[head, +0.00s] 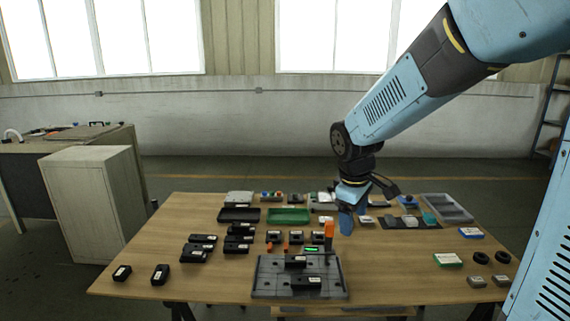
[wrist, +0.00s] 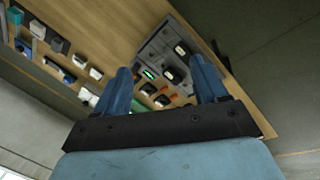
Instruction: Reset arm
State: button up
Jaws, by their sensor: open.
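My arm, light blue and dark grey, reaches in from the upper right of the head view. My gripper (head: 352,222) points down over the right-middle part of the wooden table (head: 200,284). In the wrist view, its two blue fingers (wrist: 161,84) stand apart with nothing between them. Beyond the fingers, the grey fixture plate (head: 262,289) with black blocks shows; it also shows in the wrist view (wrist: 158,46). I cannot tell exactly how high the fingertips are above the table.
Black boxes (head: 195,256) lie on the left half. A green tray (head: 288,215) and dark tray (head: 240,214) stand at the back, a grey tray (head: 448,208) at back right. An orange post (head: 328,235) rises behind the plate. A cabinet (head: 95,200) stands left of the table.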

jog(key=s+d+r+m+t, duration=0.1)
jog(key=s+d+r+m, duration=0.1)
jog(key=s, duration=0.3)
jog(key=s+d+r+m+t+y, duration=0.1)
jog(key=s+d+r+m, duration=0.1)
jog(key=s+r+m, duration=0.2)
jog(key=s+d+r+m+t, duration=0.1)
jog(key=s+d+r+m, duration=0.2)
jog(key=s, duration=0.5)
jog(key=shift+s+r+m, duration=0.2)
jog(key=shift+r+m, duration=0.15)
jog(key=shift+m, duration=0.25)
